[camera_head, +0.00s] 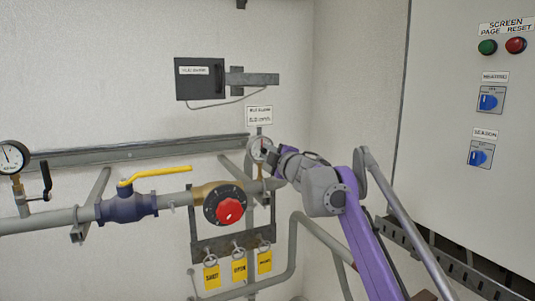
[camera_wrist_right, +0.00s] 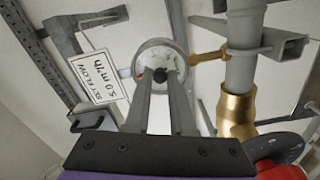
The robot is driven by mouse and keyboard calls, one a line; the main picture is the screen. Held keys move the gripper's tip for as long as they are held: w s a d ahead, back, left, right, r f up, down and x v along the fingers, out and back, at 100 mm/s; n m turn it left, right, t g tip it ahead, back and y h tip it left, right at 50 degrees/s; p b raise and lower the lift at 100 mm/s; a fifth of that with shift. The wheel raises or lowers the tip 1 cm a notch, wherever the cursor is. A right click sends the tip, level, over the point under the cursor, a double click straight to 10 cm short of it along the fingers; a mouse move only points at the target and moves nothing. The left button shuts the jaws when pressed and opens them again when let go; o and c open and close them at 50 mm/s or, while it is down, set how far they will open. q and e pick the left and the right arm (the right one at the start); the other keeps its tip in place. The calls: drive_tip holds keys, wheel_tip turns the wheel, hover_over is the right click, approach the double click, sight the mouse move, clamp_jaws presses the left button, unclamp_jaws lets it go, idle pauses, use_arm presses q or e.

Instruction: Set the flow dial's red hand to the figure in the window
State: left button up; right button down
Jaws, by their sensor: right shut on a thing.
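The flow dial (camera_head: 257,143) is a small round white gauge on the pipework, partly covered by my right gripper in the head view. In the right wrist view the dial (camera_wrist_right: 150,54) fills the top middle, with a dark knob (camera_wrist_right: 160,75) at its centre. My right gripper (camera_wrist_right: 159,78) has its two fingers closed on this knob; it also shows in the head view (camera_head: 270,153). A bit of red shows at the dial's left edge in the wrist view; the hand's exact reading is too small to tell. The white window sign (camera_wrist_right: 100,77) reads "SET FLOW 5.0 m³/h"; it hangs above the dial (camera_head: 259,115).
A red knob on a black round flange (camera_head: 229,211) sits left of and below the dial. A yellow-handled valve (camera_head: 126,207), a pressure gauge (camera_head: 12,157) and yellow tags (camera_head: 239,270) are nearby. A cabinet (camera_head: 455,130) with buttons and blue switches stands right.

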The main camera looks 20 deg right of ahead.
drive_tip(key=c, duration=0.8)
unclamp_jaws()
drive_tip(key=shift+o, duration=0.2)
drive_tip(key=shift+s+f, duration=0.1)
drive_tip(key=shift+s, duration=0.35)
use_arm(q)
drive_tip(key=shift+s+f+b, duration=0.3)
drive_tip(key=shift+f+b, duration=0.25)
drive_tip(key=shift+f, duration=0.25)
drive_tip(key=shift+s+f+b, duration=0.25)
drive_tip(key=shift+f+b, duration=0.3)
drive_tip(key=shift+f, duration=0.2)
use_arm(e)
drive_tip(key=s, duration=1)
drive_tip(key=shift+d, duration=0.2)
